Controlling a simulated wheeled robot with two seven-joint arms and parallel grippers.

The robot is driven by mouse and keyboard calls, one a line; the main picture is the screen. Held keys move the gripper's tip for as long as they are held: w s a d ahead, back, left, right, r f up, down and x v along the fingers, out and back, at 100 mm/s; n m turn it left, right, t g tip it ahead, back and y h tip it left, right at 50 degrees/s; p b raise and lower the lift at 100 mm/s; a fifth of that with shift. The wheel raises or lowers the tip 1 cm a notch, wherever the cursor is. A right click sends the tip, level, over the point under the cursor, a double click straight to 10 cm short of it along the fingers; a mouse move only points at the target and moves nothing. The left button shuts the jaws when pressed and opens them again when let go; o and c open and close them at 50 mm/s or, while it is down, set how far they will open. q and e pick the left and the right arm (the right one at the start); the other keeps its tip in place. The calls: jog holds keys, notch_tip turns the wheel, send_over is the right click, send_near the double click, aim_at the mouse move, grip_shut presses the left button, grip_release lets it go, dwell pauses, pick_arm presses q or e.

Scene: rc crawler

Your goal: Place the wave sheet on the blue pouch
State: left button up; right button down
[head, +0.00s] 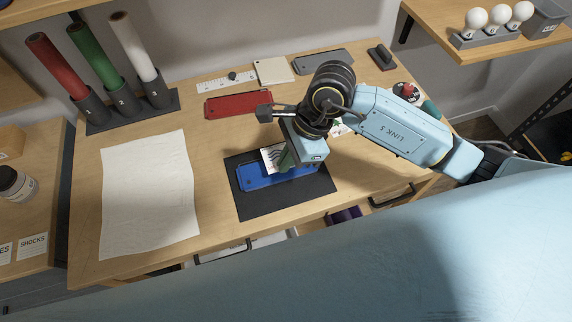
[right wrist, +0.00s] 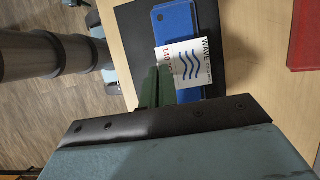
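The wave sheet (head: 269,157) is a small white card with dark blue wavy lines and the word WAVE; it also shows in the right wrist view (right wrist: 190,62). It is over the blue pouch (head: 258,181), which lies flat on a dark mat (head: 275,207) and also shows in the right wrist view (right wrist: 176,20). My right gripper (head: 286,162) points down over the pouch. Its green fingers (right wrist: 158,86) are close together at the sheet's edge and appear shut on it. Whether the sheet touches the pouch I cannot tell. My left gripper is not in view.
A large white sheet (head: 150,195) covers the table's left part. A red pouch (head: 238,104), a ruler (head: 222,82) and a grey pouch (head: 322,61) lie behind. Red, green and white rolls stand in a holder (head: 122,112) at the back left.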

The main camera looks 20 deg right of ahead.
jog(key=shift+f, duration=1.65)
jog(key=shift+f, duration=0.2)
jog(key=c, duration=1.7)
grip_release()
jog(key=shift+r, duration=0.1)
jog(key=shift+r, duration=0.1)
jog(key=v, duration=1.2)
